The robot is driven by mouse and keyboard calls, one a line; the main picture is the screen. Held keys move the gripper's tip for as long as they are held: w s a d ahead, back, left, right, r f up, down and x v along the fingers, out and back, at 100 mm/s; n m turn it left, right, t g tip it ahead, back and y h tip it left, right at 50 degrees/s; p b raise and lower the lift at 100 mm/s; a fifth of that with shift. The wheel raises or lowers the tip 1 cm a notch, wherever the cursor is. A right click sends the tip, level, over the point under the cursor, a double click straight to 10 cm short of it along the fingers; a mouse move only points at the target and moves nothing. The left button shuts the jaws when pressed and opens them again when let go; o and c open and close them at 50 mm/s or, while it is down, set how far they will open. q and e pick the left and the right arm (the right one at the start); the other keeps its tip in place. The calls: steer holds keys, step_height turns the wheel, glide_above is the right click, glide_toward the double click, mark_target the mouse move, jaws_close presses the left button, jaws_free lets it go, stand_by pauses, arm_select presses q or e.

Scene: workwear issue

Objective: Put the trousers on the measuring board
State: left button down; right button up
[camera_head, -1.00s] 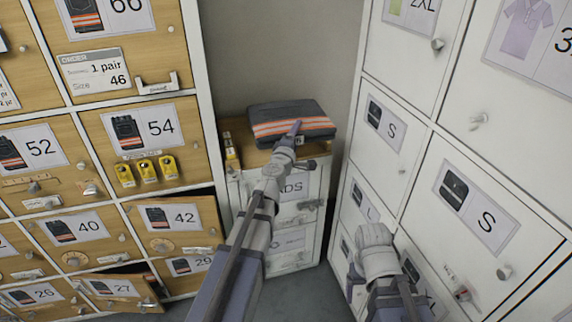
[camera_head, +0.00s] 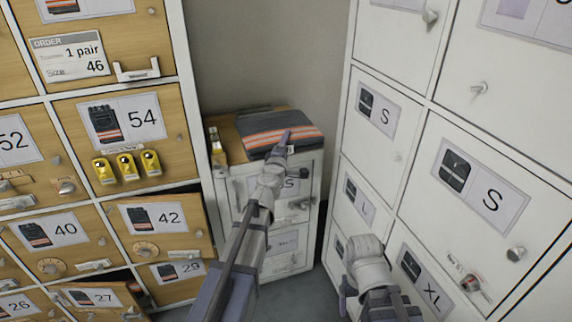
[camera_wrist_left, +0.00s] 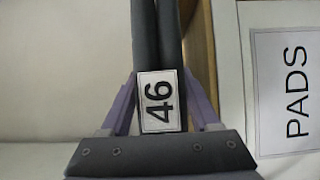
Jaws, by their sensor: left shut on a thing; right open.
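The folded dark grey trousers (camera_head: 262,122) with orange and pale stripes show in the head view at the top of a low cabinet. My left gripper (camera_head: 284,146) is shut on their near edge. In the left wrist view the dark folded cloth (camera_wrist_left: 157,35) sits between the purple fingers, with a white size label (camera_wrist_left: 158,101) reading 46. I cannot tell whether the trousers rest on the cabinet top or hang just above it. My right gripper (camera_head: 347,292) is low in front of the white lockers, open and apart from them. I cannot make out a measuring board for certain.
The low cabinet (camera_head: 246,213) has a wooden top (camera_head: 230,150) with a small yellow-and-white item (camera_head: 215,140) at its left. Wooden lockers (camera_head: 123,126) stand left, some doors ajar. White lockers (camera_head: 374,115) stand close on the right. A wall is behind.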

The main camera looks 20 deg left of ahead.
arm_select(q)
steer(key=shift+f+b, duration=1.95)
steer(key=shift+f, duration=0.45)
arm_select(e)
steer(key=shift+f, duration=2.35)
arm_select(q)
steer(key=shift+f, duration=0.15)
steer(key=shift+c, duration=0.6)
jaws_free()
arm_select(e)
steer(key=shift+f, duration=0.1)
